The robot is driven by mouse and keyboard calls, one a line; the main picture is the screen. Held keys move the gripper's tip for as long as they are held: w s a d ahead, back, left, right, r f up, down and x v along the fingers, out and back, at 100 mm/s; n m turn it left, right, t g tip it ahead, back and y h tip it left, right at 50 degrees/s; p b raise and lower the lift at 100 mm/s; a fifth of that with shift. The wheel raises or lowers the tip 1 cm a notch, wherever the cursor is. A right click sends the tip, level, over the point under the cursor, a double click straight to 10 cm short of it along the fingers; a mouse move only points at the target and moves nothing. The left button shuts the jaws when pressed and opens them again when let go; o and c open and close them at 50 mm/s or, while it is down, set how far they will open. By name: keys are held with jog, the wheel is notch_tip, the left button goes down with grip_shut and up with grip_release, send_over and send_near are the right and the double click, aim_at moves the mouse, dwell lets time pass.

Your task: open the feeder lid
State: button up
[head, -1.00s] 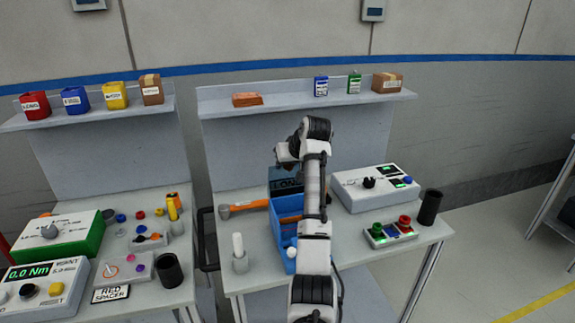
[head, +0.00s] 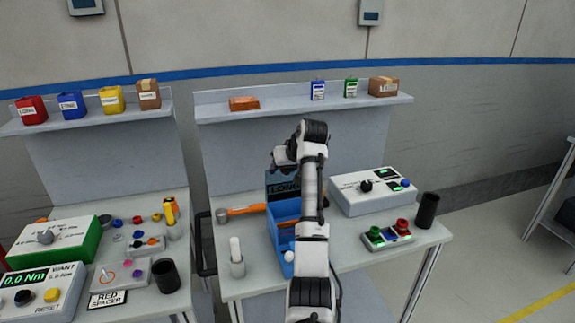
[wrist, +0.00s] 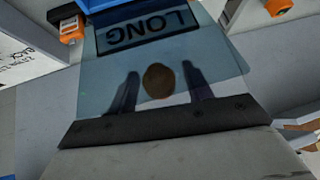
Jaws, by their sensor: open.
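The feeder is a blue open-topped box (head: 284,212) in the middle of the right bench. A dark panel marked LONG (head: 283,188) stands at its back, partly behind my arm. My gripper (head: 280,165) is just above the panel in the head view. In the wrist view my open gripper (wrist: 160,72) shows two dark fingers either side of a round brown thing (wrist: 158,81). Contact cannot be told.
A white control box (head: 372,195), a button panel (head: 388,236) and a black cup (head: 427,210) are to the right. A shelf (head: 300,109) runs behind.

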jog(key=b+v, duration=0.4)
jog(key=v, duration=0.9)
jog(key=shift+s+r, duration=0.25)
jog(key=shift+d, duration=0.15)
